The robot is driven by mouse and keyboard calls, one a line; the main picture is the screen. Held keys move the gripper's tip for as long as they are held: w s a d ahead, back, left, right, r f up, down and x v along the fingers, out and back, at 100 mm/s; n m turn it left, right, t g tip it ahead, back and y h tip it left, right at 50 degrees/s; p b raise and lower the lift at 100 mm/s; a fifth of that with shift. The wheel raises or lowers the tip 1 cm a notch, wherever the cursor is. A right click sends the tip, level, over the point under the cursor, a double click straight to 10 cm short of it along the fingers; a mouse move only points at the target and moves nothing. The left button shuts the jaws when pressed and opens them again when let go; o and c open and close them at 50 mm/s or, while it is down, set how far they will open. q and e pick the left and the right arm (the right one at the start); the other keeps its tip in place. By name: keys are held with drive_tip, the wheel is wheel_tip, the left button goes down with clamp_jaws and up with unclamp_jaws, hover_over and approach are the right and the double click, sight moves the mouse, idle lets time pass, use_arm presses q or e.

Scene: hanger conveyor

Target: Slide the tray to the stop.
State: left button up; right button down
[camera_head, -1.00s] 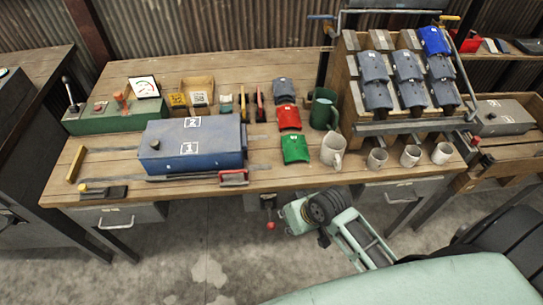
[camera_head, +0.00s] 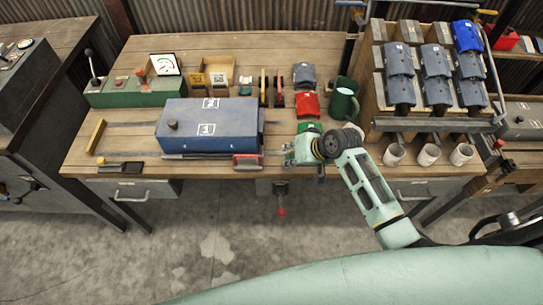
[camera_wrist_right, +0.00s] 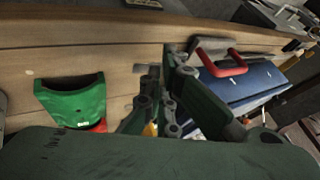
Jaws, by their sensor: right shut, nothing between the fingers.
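The tray, a blue lidded box (camera_head: 222,138) with white labels and a dark knob, sits on rails on the bench. A red handle (camera_head: 247,159) is at its front right corner; it also shows in the right wrist view (camera_wrist_right: 222,66). A yellow bar, which looks like the stop (camera_head: 97,136), stands across the rails' left end, with a gap between it and the tray. My right gripper (camera_head: 288,156) is shut and empty over the bench's front edge, just right of the handle and apart from it. My left gripper is not in view.
A green curved piece (camera_wrist_right: 75,100) lies beside my right gripper, partly hidden by it in the head view. Several mugs (camera_head: 394,154) and a wooden rack (camera_head: 440,124) stand to the right. A green control box (camera_head: 130,91) is behind the tray.

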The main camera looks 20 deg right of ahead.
drive_tip(key=x, duration=0.3)
drive_tip(key=shift+w+a+p, duration=0.2)
drive_tip(key=shift+a+p, duration=0.1)
drive_tip(key=shift+a, duration=0.3)
drive_tip(key=shift+w+a+p, duration=0.15)
drive_tip(key=shift+a+p, duration=0.15)
drive_tip(key=shift+a, duration=0.3)
drive_tip(key=shift+w+a+f, duration=0.15)
drive_tip(key=shift+w+a, duration=0.1)
drive_tip(key=shift+a, duration=0.55)
drive_tip(key=shift+a, duration=0.1)
